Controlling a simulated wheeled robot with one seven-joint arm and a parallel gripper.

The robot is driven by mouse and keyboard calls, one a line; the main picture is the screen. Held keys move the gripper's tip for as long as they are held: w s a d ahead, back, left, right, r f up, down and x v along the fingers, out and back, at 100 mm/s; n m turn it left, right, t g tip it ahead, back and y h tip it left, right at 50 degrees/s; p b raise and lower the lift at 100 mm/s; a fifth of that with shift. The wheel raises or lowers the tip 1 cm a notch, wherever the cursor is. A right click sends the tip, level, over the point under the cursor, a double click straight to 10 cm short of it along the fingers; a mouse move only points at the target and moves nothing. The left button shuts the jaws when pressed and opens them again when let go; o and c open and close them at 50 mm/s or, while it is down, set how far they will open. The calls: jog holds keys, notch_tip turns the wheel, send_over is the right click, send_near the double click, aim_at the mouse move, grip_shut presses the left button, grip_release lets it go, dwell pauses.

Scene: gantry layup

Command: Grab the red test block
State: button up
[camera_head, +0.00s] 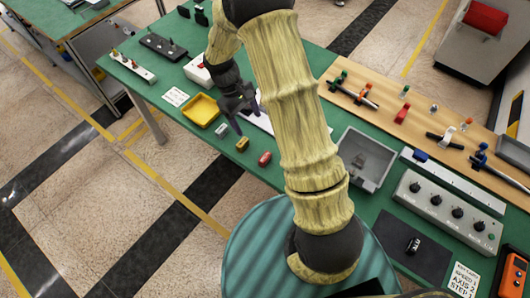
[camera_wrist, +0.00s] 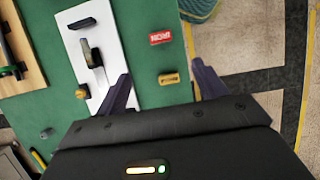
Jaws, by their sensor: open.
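A small red block (camera_head: 265,158) lies on the green tabletop, in front of my arm. In the wrist view a red block with pale lettering (camera_wrist: 161,38) lies just beyond my fingertips. My gripper (camera_head: 248,122) is above the table, behind and to the left of the red block in the head view. Its two dark purple fingers are spread with nothing between them in the wrist view (camera_wrist: 162,72). A yellow-brown block (camera_head: 242,144) lies beside the red one. It shows nearer the opening between the fingers in the wrist view (camera_wrist: 168,79).
A grey block (camera_head: 221,130) and a yellow tray (camera_head: 201,110) are to the left. A white sheet with a tool (camera_wrist: 97,50) lies beside the blocks. A grey bin (camera_head: 365,158) and a wooden board (camera_head: 385,112) with clamps and another red piece (camera_head: 402,114) are to the right.

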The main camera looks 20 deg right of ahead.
dwell(0.3)
jog(key=p, duration=0.3)
send_near(265, 156)
jog(key=x, duration=0.5)
jog(key=shift+a, duration=0.2)
jog(key=shift+d, duration=0.1)
jog(key=shift+f, duration=0.15)
jog(key=shift+s+d+f+p, duration=0.1)
jog(key=shift+s+f+p, duration=0.05)
jog(key=shift+p, duration=0.15)
jog(key=shift+p+x, duration=0.95)
jog(key=shift+x, duration=1.35)
jog(key=c, duration=1.3)
